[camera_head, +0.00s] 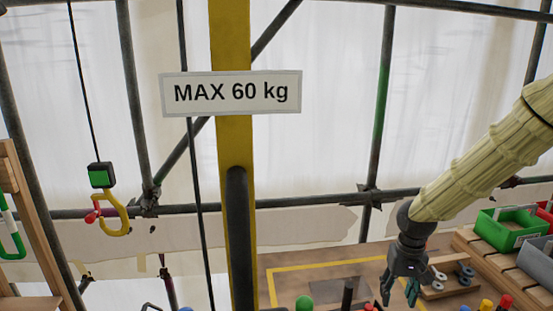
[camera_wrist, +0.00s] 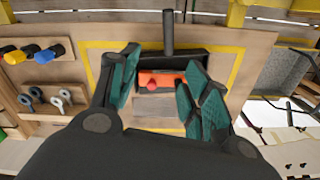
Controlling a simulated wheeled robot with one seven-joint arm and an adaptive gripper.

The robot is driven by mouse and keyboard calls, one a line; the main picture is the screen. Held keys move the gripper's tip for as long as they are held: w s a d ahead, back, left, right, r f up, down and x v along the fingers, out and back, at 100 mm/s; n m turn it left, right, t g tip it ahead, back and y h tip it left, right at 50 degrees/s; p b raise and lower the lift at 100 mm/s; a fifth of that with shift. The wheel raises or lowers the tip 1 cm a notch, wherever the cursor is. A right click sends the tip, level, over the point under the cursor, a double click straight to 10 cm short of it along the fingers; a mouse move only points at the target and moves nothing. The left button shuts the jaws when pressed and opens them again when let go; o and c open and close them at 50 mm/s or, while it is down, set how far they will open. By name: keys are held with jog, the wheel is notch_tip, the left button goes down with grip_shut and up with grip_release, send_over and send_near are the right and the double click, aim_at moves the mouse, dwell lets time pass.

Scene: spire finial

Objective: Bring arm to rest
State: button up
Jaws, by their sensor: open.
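My gripper (camera_head: 400,286) hangs at the lower right of the head view, at the end of my sleeved arm, pointing down over a wooden board. In the wrist view my gripper (camera_wrist: 160,92) is open, its teal-padded fingers spread apart. Between and beyond the fingers lies a dark tray (camera_wrist: 192,58) with an orange piece (camera_wrist: 160,79) in it. Nothing is visibly held between the fingers. Whether the fingers touch the tray cannot be told.
A yellow post (camera_head: 233,140) carries a "MAX 60 kg" sign (camera_head: 231,93). A yellow hook (camera_head: 115,213) hangs at left. A green bin (camera_head: 508,228) stands at right. Grey ringed pieces (camera_wrist: 48,98) and coloured-ended pieces (camera_wrist: 32,53) sit on the wood at left.

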jog(key=s+a+f+y, duration=0.1)
jog(key=s+a+f, duration=0.2)
jog(key=s+f, duration=0.35)
jog(key=s+a+f, duration=0.2)
jog(key=s+f, duration=0.1)
jog(key=f, duration=0.6)
jog(key=s+a+f+y, duration=0.1)
jog(key=s+a+f, duration=0.25)
jog(key=f, duration=0.35)
jog(key=s+f+n+h, duration=0.1)
jog(key=s+f, duration=0.5)
jog(key=s, duration=0.5)
jog(key=s+f+h, duration=0.1)
jog(key=s+f, duration=0.6)
jog(key=s, duration=0.3)
notch_tip(320, 180, down, 9)
jog(key=b, duration=1)
jog(key=shift+d+f, duration=0.15)
jog(key=shift+d, duration=0.05)
